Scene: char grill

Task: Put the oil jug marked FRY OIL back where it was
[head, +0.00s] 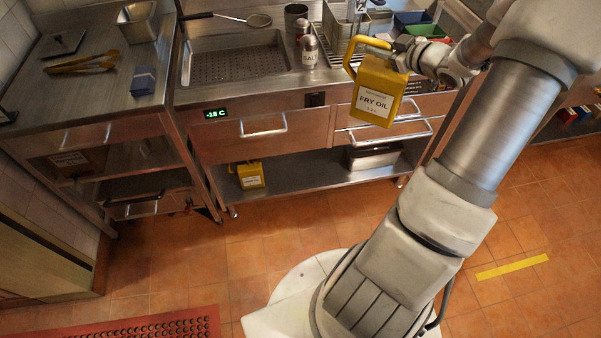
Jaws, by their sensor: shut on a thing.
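The yellow oil jug marked FRY OIL (376,93) hangs upright in the air in front of the drawer fronts. My gripper (396,48) is shut on the jug near its yellow handle, at the right side of its top. The arm comes in from the right; the fingertips are small and partly hidden. A second, similar yellow jug (251,175) stands on the lower shelf (305,173) under the counter. Its label is too small to read.
Drawer handles (263,127) jut out above the shelf.

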